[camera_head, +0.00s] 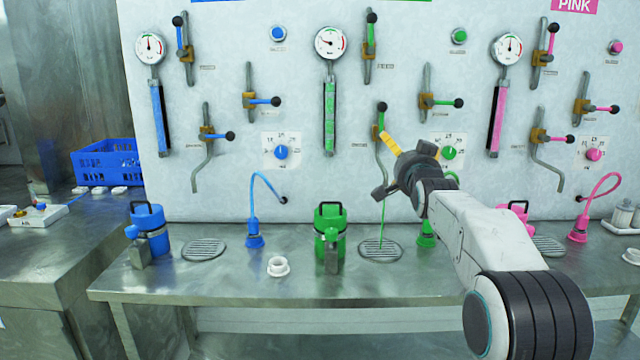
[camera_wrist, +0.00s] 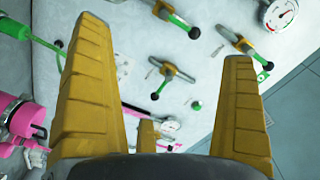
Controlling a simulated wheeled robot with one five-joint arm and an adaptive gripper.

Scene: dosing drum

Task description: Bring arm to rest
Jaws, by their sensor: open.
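In the head view my gripper (camera_head: 405,150) is raised in front of the panel, at the green section, close to a green valve lever (camera_head: 381,118) and the green dial (camera_head: 449,153). I cannot tell whether it touches the lever. A thin green stream (camera_head: 382,215) runs down from the spout behind my gripper to the round drain grate (camera_head: 380,250). My arm reaches in from the lower right and hides part of the pink section.
A green canister (camera_head: 329,236) and a blue canister (camera_head: 149,233) stand on the steel bench (camera_head: 220,287). A white cup (camera_head: 278,266) stands near the front. A pink canister is partly hidden behind my arm. A blue crate (camera_head: 106,162) is at left.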

